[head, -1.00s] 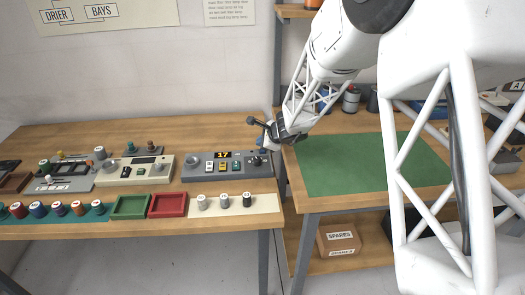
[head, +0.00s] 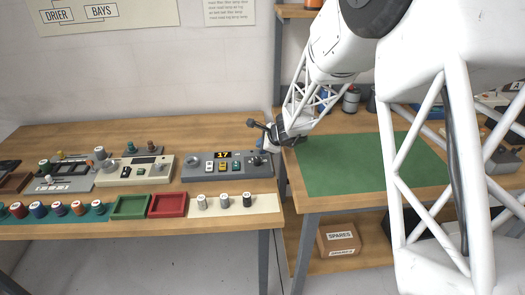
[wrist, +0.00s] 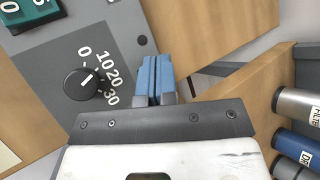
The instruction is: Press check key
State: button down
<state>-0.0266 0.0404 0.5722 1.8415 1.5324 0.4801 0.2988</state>
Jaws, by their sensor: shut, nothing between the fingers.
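A grey control panel (head: 199,174) with a yellow "17" display (head: 223,155) stands on the left bench. Below the display are several small keys, including a white-topped key (head: 209,167), a yellow-marked key (head: 222,168) and a teal key (head: 236,167). Their labels are too small to read, so I cannot tell which is the check key. My gripper (head: 265,146) is above the panel's right end. In the wrist view its blue fingertips (wrist: 155,78) are together and empty, beside a black dial (wrist: 80,84) marked 0 to 30. Part of a teal key (wrist: 28,12) shows there at top left.
Left of the panel is a beige unit (head: 128,174). In front lie a green tray (head: 130,215), a red tray (head: 167,213) and several small cylinders on a cream strip (head: 268,205). A green mat (head: 370,163) lies clear on the right bench.

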jog(key=shift+f, duration=0.4)
dwell(0.7)
jog(key=shift+r, duration=0.85)
jog(key=shift+r, duration=0.1)
jog(key=shift+r, duration=2.4)
